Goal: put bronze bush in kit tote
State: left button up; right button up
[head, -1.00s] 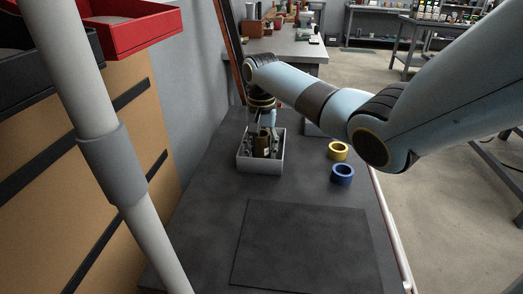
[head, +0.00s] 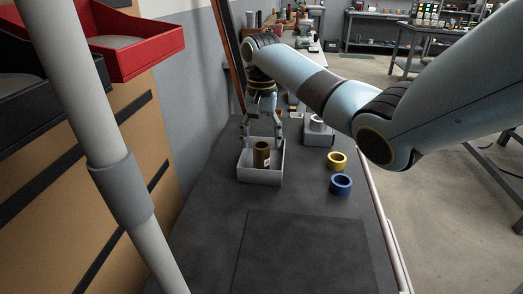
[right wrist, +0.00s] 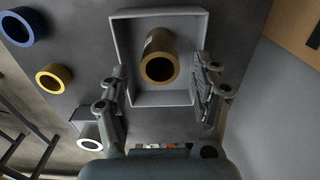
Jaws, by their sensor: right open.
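The bronze bush (head: 262,154) stands upright inside the grey kit tote (head: 260,180) on the dark bench. In the right wrist view the bush (right wrist: 160,67) is near the middle of the tote (right wrist: 124,42), its round bore facing the camera. My right gripper (head: 262,133) is open above the tote, its fingers apart and clear of the bush. In the right wrist view the gripper (right wrist: 163,92) has its two fingers on either side of the tote's near part, with nothing between them gripped. My left gripper is not in view.
A yellow ring (head: 337,160) and a blue ring (head: 341,184) lie on the bench right of the tote. A silvery bush on a grey block (head: 318,129) stands behind them. A dark mat (head: 305,250) covers the near bench. Red and black bins (head: 130,45) hang at left.

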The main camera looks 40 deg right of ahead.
notch_tip(320, 180, up, 5)
jog(key=shift+f+p, duration=0.1)
jog(key=shift+p, duration=0.2)
dwell(0.4)
